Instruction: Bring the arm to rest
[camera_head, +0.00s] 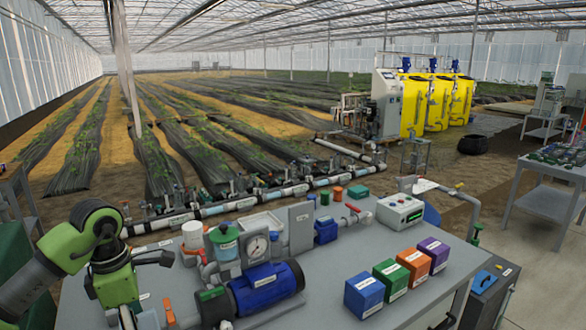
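My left arm comes in from the left, with green and dark grey links bent over the left end of the grey bench (330,290). Dark parts that look like my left gripper (158,258) point right, beside the white container and the teal-lidded jar. They are small and partly merged with the arm, so I cannot tell if the fingers are open or shut. I see nothing held in them. My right gripper does not show clearly in this view.
Blue (364,294), green (391,279), orange (414,264) and purple (434,253) boxes stand at right. The bench's front middle is clear.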

